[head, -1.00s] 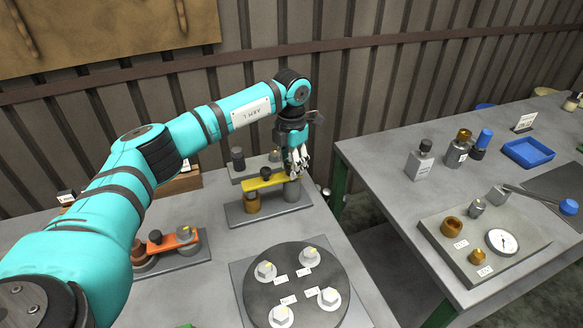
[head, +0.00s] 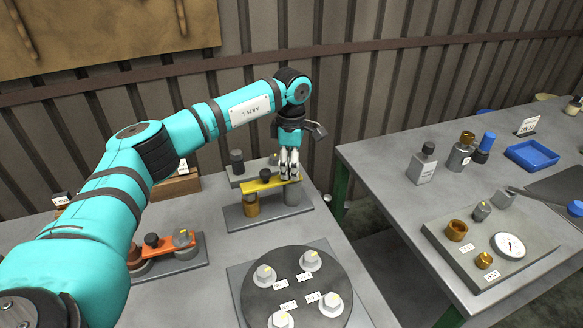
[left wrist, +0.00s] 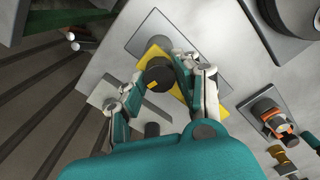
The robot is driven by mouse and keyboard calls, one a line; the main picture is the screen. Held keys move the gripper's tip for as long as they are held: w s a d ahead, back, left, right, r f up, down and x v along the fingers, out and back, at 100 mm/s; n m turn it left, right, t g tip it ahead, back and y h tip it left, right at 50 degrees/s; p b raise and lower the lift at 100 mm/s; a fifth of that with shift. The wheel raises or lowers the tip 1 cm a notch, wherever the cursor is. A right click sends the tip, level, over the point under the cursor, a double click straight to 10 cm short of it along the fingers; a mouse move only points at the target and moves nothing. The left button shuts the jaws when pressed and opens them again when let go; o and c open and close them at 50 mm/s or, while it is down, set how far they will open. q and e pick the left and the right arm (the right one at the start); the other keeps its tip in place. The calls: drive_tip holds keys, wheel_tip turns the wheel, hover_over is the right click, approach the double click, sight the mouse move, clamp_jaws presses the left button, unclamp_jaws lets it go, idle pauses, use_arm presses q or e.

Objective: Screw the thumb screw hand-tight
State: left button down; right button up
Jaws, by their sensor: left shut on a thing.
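My left gripper (head: 290,178) points straight down at that end, shut on the thumb screw. In the left wrist view its fingers (left wrist: 158,84) lie on two sides of the knob. In the head view the fingers hide the screw. A black knob (head: 265,175) stands mid-bar, and a brass post (head: 251,206) is under the other end. My right gripper is out of view.
An orange-bar fixture (head: 168,245) stands at the left. A round dark plate (head: 290,290) with several hex bolts lies in front. A dark gap separates the right table, which holds bottles, a blue tray (head: 531,155) and a dial gauge (head: 508,245).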

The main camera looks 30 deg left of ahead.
use_arm(q)
drive_tip(key=shift+w+r+m, duration=0.1)
drive_tip(key=shift+m, duration=1.5)
drive_tip(key=c, duration=1)
unclamp_jaws()
drive_tip(key=shift+o, duration=0.2)
wheel_tip(320, 180, up, 12)
